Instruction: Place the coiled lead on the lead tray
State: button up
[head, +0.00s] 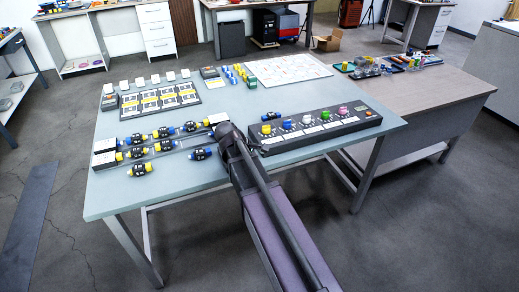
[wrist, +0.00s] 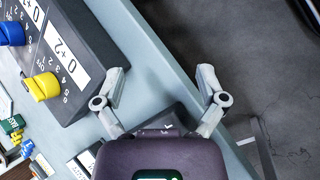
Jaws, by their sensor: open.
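My gripper (wrist: 163,76) is open in the wrist view, its two grey fingers spread wide with nothing between them. It is over the front edge of the pale green table (wrist: 152,58), beside the black knob panel. In the head view my arm reaches over this table and hides most of the gripper. I cannot make out the coiled lead or the lead tray for certain in either view. Small trays and parts (head: 366,70) stand on the brown side bench, too small to tell apart.
A black panel (head: 262,143) with several coloured knobs stands right of my arm. Black-and-yellow connectors (head: 141,169) lie to the left. A module board (head: 160,98) and a white printed sheet (head: 290,69) lie further back. The brown bench (head: 425,92) has bare room in front.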

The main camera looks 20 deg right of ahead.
jog(key=s+a+f+m+y+b, duration=0.4)
jog(key=s+a+f+m+y, duration=0.3)
jog(key=s, duration=0.5)
jog(key=a+f+m, duration=0.1)
jog(key=m, duration=0.1)
jog(key=shift+s+a+f+m+b, duration=0.25)
jog(key=shift+a+m+b, duration=0.05)
jog(key=c, duration=0.5)
jog(key=shift+o, duration=0.2)
jog(key=shift+d, duration=0.1)
